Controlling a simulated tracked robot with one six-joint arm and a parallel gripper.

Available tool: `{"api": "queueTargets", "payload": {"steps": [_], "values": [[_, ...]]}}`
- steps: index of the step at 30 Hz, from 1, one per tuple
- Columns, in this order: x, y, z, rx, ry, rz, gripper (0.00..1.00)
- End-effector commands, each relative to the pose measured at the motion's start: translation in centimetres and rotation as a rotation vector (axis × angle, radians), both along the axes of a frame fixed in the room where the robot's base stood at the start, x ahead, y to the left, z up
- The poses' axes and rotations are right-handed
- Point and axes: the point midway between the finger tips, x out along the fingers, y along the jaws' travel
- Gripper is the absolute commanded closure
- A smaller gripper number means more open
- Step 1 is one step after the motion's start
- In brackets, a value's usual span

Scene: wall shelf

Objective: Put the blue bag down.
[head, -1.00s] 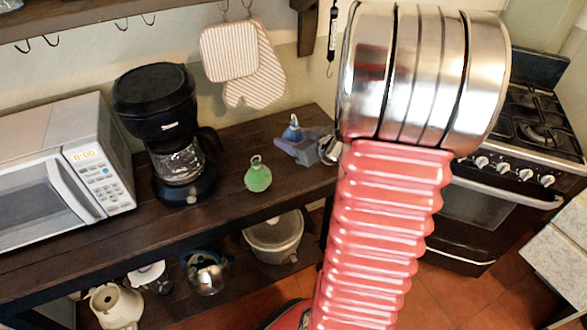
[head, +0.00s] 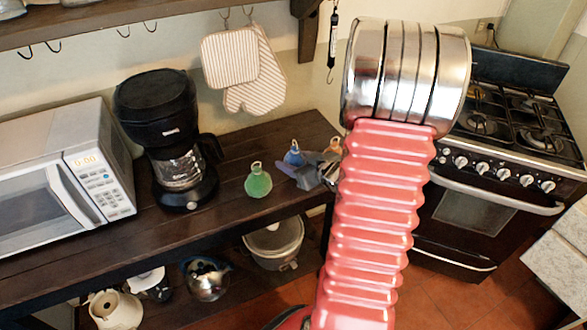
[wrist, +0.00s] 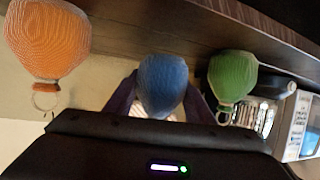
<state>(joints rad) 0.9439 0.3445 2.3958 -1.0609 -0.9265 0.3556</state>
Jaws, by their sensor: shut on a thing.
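The blue bag (head: 293,156) is between the fingers of my gripper (head: 308,172), over or on the dark wooden counter in the head view. In the wrist view the blue bag (wrist: 162,85) sits between both fingers of my gripper (wrist: 160,100), its rounded body toward the counter. My gripper is shut on it. I cannot tell whether the bag touches the counter. The green bag (head: 258,182) stands left of it, and the orange bag (head: 334,146) is to its right, partly hidden by my arm. Both also show in the wrist view, green (wrist: 232,75) and orange (wrist: 48,40).
The counter (head: 240,212) has a coffee maker (head: 165,120) and a microwave (head: 60,175) at left. Oven mitts (head: 235,65) hang behind. A stove (head: 500,150) stands at right. Pots (head: 275,245) sit on the shelf below.

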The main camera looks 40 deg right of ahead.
Motion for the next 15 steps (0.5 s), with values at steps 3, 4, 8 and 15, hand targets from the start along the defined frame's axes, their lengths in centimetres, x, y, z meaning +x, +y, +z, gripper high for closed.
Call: {"api": "queueTargets", "payload": {"steps": [3,4,8,15], "values": [[0.0,0.0,-1.5,0.004,0.002,-0.001,0.82],[0.0,0.0,-1.8,0.005,0.001,0.0,0.82],[0.0,0.0,-2.9,0.002,0.001,-0.001,0.82],[0.0,0.0,-3.2,0.0,-0.001,0.0,0.82]]}}
